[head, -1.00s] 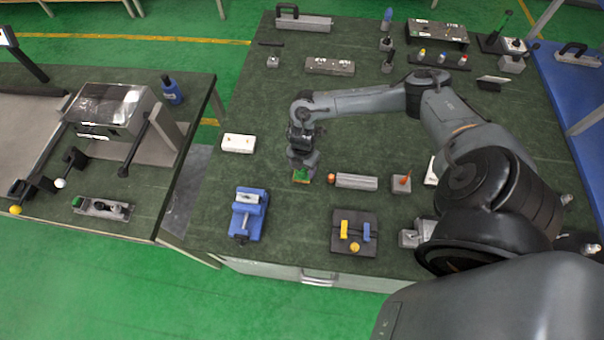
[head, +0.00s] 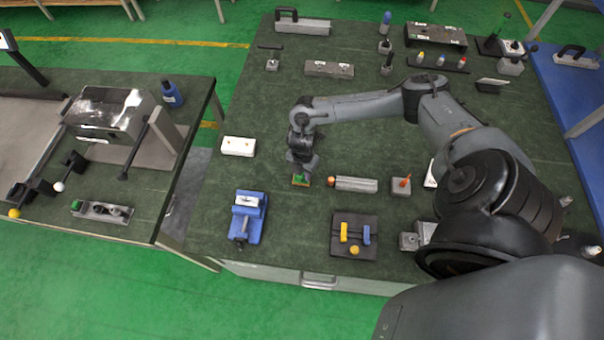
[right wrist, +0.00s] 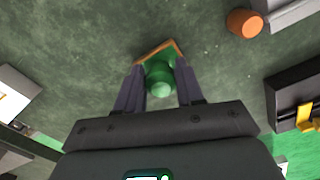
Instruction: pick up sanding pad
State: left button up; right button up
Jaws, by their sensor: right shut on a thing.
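The sanding pad (head: 300,181) has a green knob on a thin green plate with an orange-brown edge. It is at the middle of the green-topped workbench in the head view, mostly covered by my right gripper (head: 301,170). In the right wrist view, the sanding pad (right wrist: 160,76) sits between the two dark fingers of my right gripper (right wrist: 160,88), which are shut on its round green knob. I cannot tell whether its base touches the bench top. My left gripper is not in view.
A grey block with an orange knob (head: 355,184) lies just right of the pad. A white block (head: 239,146) and a blue vise (head: 247,217) stand to the left. A black plate with yellow and blue clamps (head: 354,248) is nearer. Bench between them is bare.

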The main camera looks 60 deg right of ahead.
jog(key=shift+r, duration=0.15)
jog(key=shift+r, duration=0.5)
jog(key=r, duration=0.2)
jog(key=s+r, duration=0.1)
jog(key=shift+d+r, duration=0.25)
jog(key=s+d+r, duration=0.2)
jog(key=s+r, duration=0.4)
jog(key=s, duration=0.4)
jog(key=shift+s+d+r, duration=0.15)
jog(key=shift+d, duration=0.05)
